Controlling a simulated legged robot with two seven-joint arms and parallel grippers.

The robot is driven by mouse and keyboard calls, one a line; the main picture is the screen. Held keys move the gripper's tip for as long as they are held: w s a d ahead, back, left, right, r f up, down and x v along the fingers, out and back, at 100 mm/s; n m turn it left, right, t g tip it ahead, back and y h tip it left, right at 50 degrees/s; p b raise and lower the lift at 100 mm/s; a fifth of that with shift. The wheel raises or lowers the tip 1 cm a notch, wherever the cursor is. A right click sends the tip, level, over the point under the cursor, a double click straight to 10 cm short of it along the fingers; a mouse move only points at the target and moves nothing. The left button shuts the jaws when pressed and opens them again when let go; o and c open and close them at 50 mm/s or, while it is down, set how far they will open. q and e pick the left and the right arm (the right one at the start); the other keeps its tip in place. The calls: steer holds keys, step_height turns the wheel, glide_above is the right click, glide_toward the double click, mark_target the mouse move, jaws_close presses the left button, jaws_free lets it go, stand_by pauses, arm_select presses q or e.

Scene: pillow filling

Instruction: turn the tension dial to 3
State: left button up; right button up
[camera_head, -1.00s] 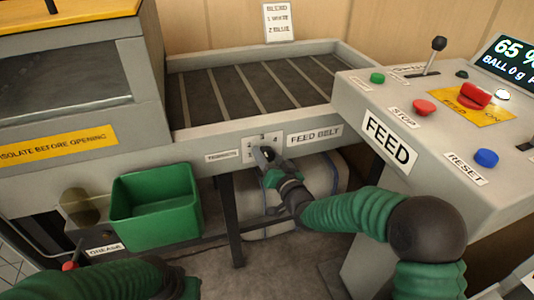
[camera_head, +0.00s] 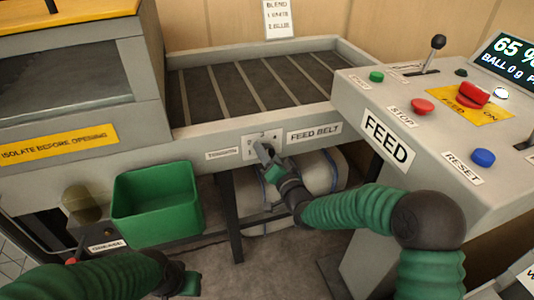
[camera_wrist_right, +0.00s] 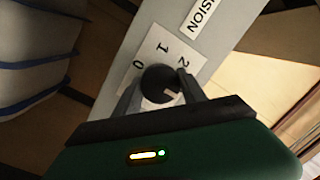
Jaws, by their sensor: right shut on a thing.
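The tension dial (camera_wrist_right: 160,82) is a round black knob on a white plate (camera_wrist_right: 157,50) marked with figures; 0, 1 and 2 show in the right wrist view. A pale mark lies on the knob's lower right part, but I cannot tell which figure it faces. The 3 is not readable. My right gripper (camera_wrist_right: 158,92) is shut on the dial, one finger on each side.
The dial sits on the front of the feed belt frame (camera_head: 220,140), between the TENSION and FEED BELT labels. A green bin (camera_head: 155,207) hangs at left. The FEED console (camera_head: 370,95) with buttons and a lever stands close at right. Pale rolls (camera_head: 315,175) lie under the belt.

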steer(key=o, duration=1.2)
steer(key=shift+s+a+f, duration=0.1)
steer(key=shift+f, duration=0.25)
steer(key=shift+o, duration=0.7)
steer(key=shift+r, duration=0.2)
steer(key=p+v, duration=0.4)
steer(key=v, duration=1.3)
